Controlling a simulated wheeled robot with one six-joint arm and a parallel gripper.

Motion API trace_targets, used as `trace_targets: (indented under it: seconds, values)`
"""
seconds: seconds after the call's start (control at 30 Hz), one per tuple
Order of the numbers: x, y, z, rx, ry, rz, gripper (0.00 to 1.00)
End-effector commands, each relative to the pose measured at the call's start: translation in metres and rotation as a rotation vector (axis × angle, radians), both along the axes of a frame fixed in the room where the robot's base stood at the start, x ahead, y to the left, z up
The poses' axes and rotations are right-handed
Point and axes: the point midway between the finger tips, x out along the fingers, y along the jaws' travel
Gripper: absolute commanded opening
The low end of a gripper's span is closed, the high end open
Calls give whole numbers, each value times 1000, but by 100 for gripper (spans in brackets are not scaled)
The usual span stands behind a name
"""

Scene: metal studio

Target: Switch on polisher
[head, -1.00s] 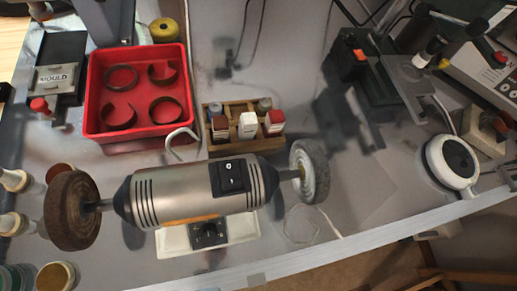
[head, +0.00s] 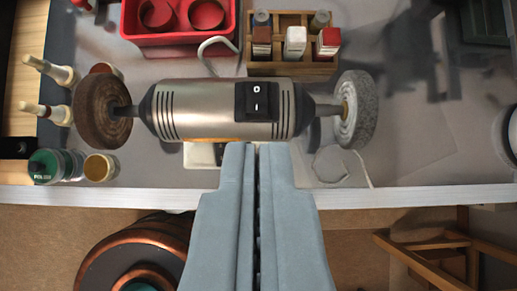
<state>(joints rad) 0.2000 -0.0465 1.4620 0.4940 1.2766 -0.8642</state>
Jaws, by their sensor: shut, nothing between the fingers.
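The polisher (head: 190,108) is a silver cylindrical motor with black ends, lying across the bench near its front edge. A brown wheel (head: 103,112) is on its left shaft and a grey wheel (head: 358,109) on its right. A black rocker switch (head: 257,100) marked O and I sits on the motor's body, right of its middle. My gripper (head: 257,148) is shut and empty. I cannot tell how far above the bench the tips are.
A red tray (head: 180,37) and a wooden rack (head: 291,68) of small bottles stand behind the polisher. Jars (head: 100,167) and pale-handled tools (head: 48,113) are at the left. Below the bench edge are a copper-rimmed round object and a wooden stool frame.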

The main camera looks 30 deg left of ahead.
Motion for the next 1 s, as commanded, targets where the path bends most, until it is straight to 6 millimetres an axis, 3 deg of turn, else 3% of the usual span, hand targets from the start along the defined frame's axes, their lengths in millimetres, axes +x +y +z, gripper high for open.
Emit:
trace_targets:
  seconds: [0.5, 0.7, 1.0]
  values:
    - [43, 32, -72, 1, 3, 0, 0]
    - [39, 28, -96, -1, 1, 0, 0]
    - [38, 28, -106, -1, 1, 0, 0]
